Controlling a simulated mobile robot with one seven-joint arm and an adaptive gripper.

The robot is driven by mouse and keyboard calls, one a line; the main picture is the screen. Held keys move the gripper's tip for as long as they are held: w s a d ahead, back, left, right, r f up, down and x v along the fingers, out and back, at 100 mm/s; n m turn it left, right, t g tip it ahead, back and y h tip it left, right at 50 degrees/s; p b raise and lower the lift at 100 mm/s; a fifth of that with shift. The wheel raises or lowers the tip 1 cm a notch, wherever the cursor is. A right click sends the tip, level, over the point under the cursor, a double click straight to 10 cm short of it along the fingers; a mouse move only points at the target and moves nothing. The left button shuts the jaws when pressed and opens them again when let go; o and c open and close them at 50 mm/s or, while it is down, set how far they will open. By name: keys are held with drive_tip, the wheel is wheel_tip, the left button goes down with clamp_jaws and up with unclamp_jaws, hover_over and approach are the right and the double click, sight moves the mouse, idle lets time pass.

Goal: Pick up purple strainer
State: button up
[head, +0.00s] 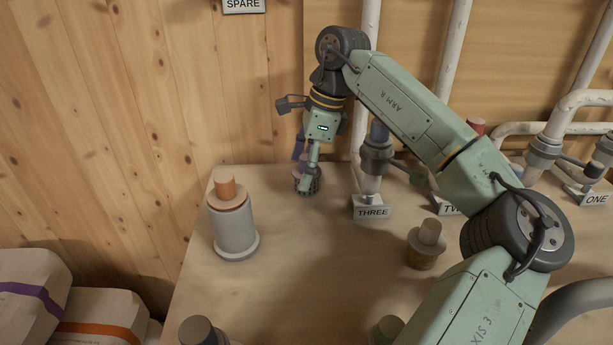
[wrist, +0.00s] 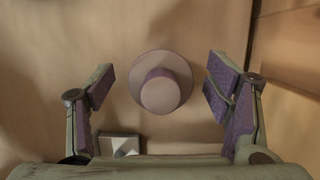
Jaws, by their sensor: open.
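The purple strainer (head: 309,187) stands upright on the wooden bench near its back left corner. In the head view it shows a dark perforated lower body, and my gripper hides most of its top. In the wrist view I look down on its round mauve top and wider flange (wrist: 163,93). My gripper (head: 305,167) points down just above it. In the wrist view the purple-padded fingers (wrist: 160,86) are open, one on each side of the strainer, with a gap on both sides.
A grey cylinder with an orange top (head: 235,225) stands left on the bench. The pipe fitting (head: 375,158) and THREE sign (head: 371,210) are close on the right. A brown-based plug (head: 425,245) stands farther right. Open bench lies in front of the strainer.

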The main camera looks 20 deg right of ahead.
drive_tip(key=shift+x, duration=0.9)
drive_tip(key=shift+c, duration=0.3)
drive_tip(key=c, duration=1.3)
